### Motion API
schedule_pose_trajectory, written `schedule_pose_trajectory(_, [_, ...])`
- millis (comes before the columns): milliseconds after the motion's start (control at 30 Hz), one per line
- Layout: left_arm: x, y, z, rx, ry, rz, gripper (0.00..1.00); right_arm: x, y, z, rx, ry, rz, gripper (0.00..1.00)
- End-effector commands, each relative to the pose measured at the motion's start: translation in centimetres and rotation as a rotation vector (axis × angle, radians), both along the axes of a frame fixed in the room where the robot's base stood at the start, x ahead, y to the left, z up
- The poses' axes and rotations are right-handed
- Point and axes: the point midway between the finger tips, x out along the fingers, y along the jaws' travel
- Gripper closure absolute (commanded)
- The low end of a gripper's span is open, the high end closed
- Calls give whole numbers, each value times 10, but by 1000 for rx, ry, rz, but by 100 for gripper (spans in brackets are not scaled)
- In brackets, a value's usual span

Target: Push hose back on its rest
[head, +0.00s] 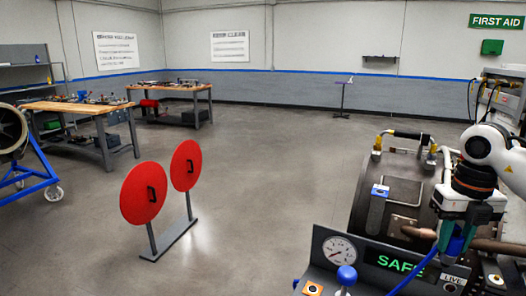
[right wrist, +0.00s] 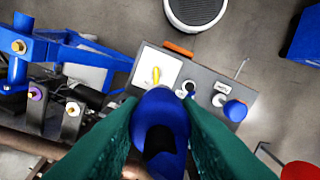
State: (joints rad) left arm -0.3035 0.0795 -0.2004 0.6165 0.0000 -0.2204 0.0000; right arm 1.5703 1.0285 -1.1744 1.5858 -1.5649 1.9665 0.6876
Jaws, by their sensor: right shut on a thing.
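The blue hose (head: 413,272) runs from under my right gripper (head: 454,240) down and left across the control panel in the head view. In the right wrist view, the green fingers of my right gripper (right wrist: 160,104) are shut on a blue piece with a dark opening (right wrist: 161,132), which looks like the hose's end. The gripper is beside the SAFE display, above the panel's right part. I cannot make out the hose's rest for certain. My left gripper is in neither view.
The control panel (head: 318,262) carries a gauge (head: 340,252), a blue knob (head: 347,274) and the SAFE display (head: 394,263). The turbine (head: 381,183) stands close behind it. Two red discs (head: 143,193) stand on the floor at left. The floor between has free room.

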Motion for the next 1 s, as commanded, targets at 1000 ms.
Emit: schedule_pose_trajectory(1000, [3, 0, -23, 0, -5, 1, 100, -50, 130, -129, 4, 1, 2367, 100])
